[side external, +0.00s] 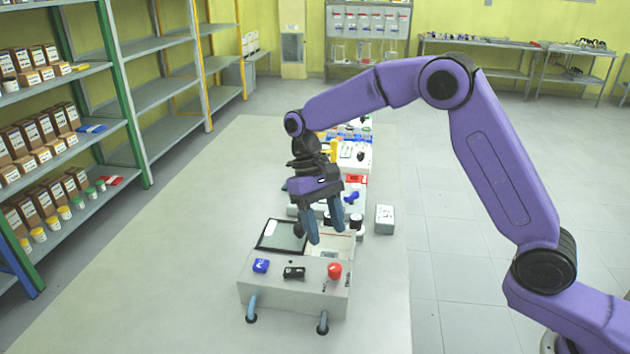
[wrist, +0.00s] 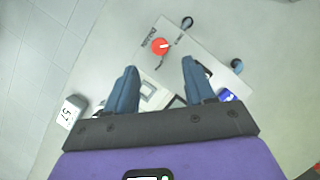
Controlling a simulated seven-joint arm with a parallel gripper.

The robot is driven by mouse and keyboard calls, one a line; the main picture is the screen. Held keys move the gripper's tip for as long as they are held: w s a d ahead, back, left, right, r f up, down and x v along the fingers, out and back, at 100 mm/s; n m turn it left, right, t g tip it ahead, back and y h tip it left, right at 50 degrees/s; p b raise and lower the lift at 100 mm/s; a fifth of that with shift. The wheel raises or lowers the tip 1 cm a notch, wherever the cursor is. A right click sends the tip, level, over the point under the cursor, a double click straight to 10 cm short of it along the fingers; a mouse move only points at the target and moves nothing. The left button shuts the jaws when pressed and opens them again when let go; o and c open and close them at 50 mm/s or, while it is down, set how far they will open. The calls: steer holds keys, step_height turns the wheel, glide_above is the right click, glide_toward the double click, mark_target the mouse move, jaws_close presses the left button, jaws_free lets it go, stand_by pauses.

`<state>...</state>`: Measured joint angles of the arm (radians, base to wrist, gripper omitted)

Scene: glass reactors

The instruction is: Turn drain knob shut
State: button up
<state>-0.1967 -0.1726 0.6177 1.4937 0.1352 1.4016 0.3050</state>
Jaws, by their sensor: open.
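The red drain knob (side external: 334,270) sits at the right front of a light grey reactor box (side external: 290,288). My gripper (side external: 325,232) is open and empty, pointing down above the box, behind and above the knob. In the wrist view its two blue fingers (wrist: 160,67) are spread, with the knob beyond the tips, between their lines. No contact shows.
A blue knob (side external: 261,265) and a black control (side external: 294,273) share the box's top. Two blue-grey hose ends (side external: 251,308) (side external: 323,323) stick out in front. A white labelled block (side external: 385,219) stands to the right. More equipment lines the table behind; the table's left side is clear.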

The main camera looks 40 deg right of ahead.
steer(key=v, duration=0.9)
steer(key=shift+r, duration=0.3)
steer(key=shift+w, duration=0.1)
steer(key=s+d+n+t, duration=0.25)
steer(key=s+n, duration=0.35)
steer(key=s, duration=0.9)
steer(key=s+d+f+n+t, duration=0.1)
steer(key=s+d+f+n, duration=0.2)
steer(key=s, duration=0.6)
steer(key=s+d+f+n+t, duration=0.1)
steer(key=s+d+f+n, duration=0.2)
steer(key=s+d, duration=0.4)
steer(key=shift+s+d, duration=0.2)
steer(key=shift+s, duration=0.95)
